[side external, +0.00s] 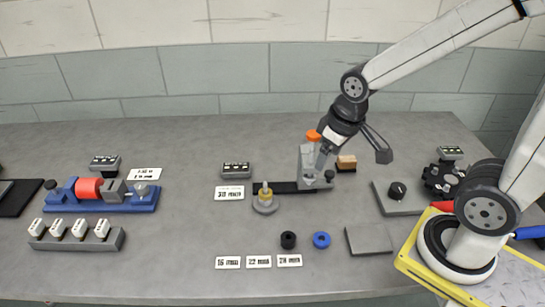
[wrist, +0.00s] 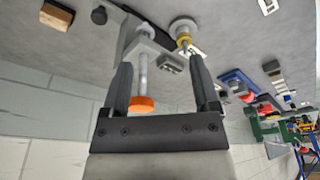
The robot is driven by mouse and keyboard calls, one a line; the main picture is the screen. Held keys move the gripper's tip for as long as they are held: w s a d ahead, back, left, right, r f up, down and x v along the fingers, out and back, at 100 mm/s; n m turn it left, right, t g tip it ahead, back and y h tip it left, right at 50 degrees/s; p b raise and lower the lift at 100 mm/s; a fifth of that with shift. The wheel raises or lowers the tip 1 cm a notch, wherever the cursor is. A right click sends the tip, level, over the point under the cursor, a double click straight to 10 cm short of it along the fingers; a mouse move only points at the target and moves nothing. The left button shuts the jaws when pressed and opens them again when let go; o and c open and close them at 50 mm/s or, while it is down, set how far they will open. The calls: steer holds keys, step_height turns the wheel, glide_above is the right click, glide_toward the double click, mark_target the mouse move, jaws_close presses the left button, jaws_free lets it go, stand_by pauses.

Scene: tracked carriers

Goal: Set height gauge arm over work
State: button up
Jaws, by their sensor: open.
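The height gauge is a grey upright carriage (side external: 306,165) with an orange knob (side external: 313,135) on top, set on a dark rail (side external: 284,187). A round grey base with a brass-coloured piece (side external: 265,198) stands at the rail's left end. My gripper (side external: 350,160) is open, close by the carriage on its right. In the wrist view, the grey rod with the orange knob (wrist: 143,104) appears between the two open fingers (wrist: 160,65), with clear space on both sides. Whether a finger touches the gauge cannot be told.
A blue fixture with a red cylinder (side external: 89,189) and a grey rack (side external: 77,240) stand at left. A black ring (side external: 288,240), blue ring (side external: 321,240) and grey plate (side external: 369,239) lie in front.

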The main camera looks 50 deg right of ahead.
steer(key=w+d+n, duration=0.2)
steer(key=d+n, duration=0.1)
steer(key=n, duration=0.1)
steer(key=n+g, duration=0.3)
steer(key=n, duration=1)
glide_above(330, 172)
step_height(330, 172, down, 8)
steer(key=shift+r, duration=0.1)
steer(key=shift+f, duration=3.85)
jaws_close()
